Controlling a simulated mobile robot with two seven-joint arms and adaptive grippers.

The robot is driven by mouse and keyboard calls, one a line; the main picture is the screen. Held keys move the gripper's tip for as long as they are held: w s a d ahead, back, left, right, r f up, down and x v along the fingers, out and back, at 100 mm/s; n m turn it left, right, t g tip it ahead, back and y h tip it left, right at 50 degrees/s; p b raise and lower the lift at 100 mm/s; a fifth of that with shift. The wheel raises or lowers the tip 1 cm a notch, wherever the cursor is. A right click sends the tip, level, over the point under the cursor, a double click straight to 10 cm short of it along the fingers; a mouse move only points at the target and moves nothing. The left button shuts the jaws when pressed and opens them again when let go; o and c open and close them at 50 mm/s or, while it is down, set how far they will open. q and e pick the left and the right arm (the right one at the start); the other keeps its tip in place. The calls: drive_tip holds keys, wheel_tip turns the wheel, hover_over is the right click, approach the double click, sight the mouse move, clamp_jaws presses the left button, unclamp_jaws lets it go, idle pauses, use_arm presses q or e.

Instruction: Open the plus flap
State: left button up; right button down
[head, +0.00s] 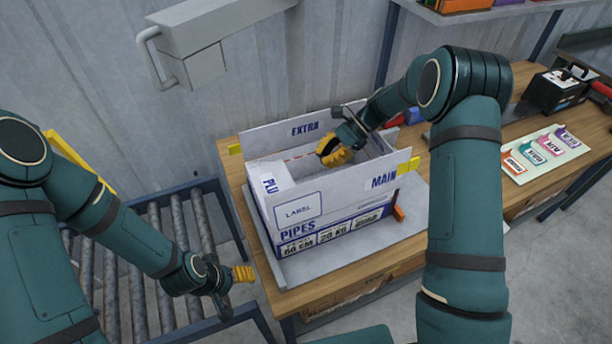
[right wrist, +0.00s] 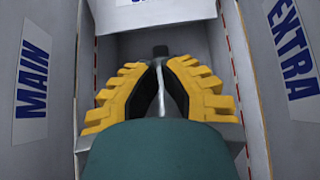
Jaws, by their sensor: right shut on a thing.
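The open box (head: 330,230) stands on a mat on the workbench. Its plus flap (head: 270,186), with "PLU" showing, slants at the left end of the box; the rest of its lettering is hidden. My right gripper (head: 328,152) is inside the box opening, to the right of that flap and apart from it. In the right wrist view the yellow fingers (right wrist: 161,88) are close together on a thin pale thing (right wrist: 160,103); I cannot tell what it is. My left gripper (head: 243,274) hangs beside the box on the left, apart from it; its jaw gap is not clear.
The extra flap (head: 305,129) stands up at the back and the main flap (head: 384,180) at the front right. A roller conveyor (head: 150,250) is at the left. A tag board (head: 541,153) and a black device (head: 553,92) lie on the bench at the right.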

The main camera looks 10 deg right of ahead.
sight(276, 188)
drive_tip(key=x, duration=1)
drive_tip(key=shift+s+f, duration=0.1)
drive_tip(key=shift+f, duration=0.1)
drive_tip(key=shift+d+r, duration=0.1)
drive_tip(key=shift+d, duration=0.05)
